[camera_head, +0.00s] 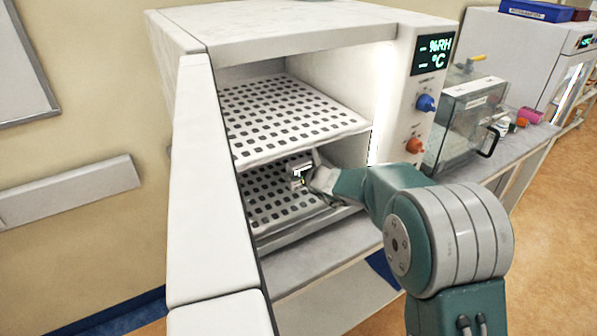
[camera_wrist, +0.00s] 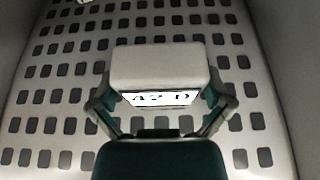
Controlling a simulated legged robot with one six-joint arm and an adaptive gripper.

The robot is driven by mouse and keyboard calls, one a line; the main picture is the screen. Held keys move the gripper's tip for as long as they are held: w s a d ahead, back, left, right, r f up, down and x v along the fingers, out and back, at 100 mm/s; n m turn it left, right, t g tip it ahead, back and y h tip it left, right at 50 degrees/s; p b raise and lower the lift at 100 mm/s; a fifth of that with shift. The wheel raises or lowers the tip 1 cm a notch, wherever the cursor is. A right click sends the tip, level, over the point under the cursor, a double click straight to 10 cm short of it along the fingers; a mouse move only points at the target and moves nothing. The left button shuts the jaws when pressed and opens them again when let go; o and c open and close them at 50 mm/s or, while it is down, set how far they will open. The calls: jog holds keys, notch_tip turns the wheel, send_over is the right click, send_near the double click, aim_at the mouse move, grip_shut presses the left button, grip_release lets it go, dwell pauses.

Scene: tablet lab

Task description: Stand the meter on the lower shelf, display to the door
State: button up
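The meter (camera_head: 300,182) is a small white block inside the chamber, just above or on the perforated lower shelf (camera_head: 262,222); contact is unclear. In the wrist view the meter (camera_wrist: 160,66) lies between my gripper's two fingers, with its lit display (camera_wrist: 160,98) on the side facing my wrist. My gripper (camera_head: 312,178) reaches in from the chamber's open front. In the wrist view my gripper (camera_wrist: 162,100) has a finger against each side of the meter and appears shut on it. The lower shelf (camera_wrist: 50,126) fills the background.
The perforated upper shelf (camera_head: 285,105) lies above my gripper. The open white door (camera_head: 205,190) stands at the left of the chamber. The control panel (camera_head: 415,100) is at right. Much of the lower shelf around the meter is bare.

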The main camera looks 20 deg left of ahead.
jog(key=shift+d+r, duration=0.15)
jog(key=s+d, duration=0.8)
jog(key=d, duration=0.1)
jog(key=shift+s+d+r, duration=0.15)
jog(key=shift+s+d, duration=0.1)
jog(key=shift+d, duration=0.15)
jog(key=shift+r, duration=0.1)
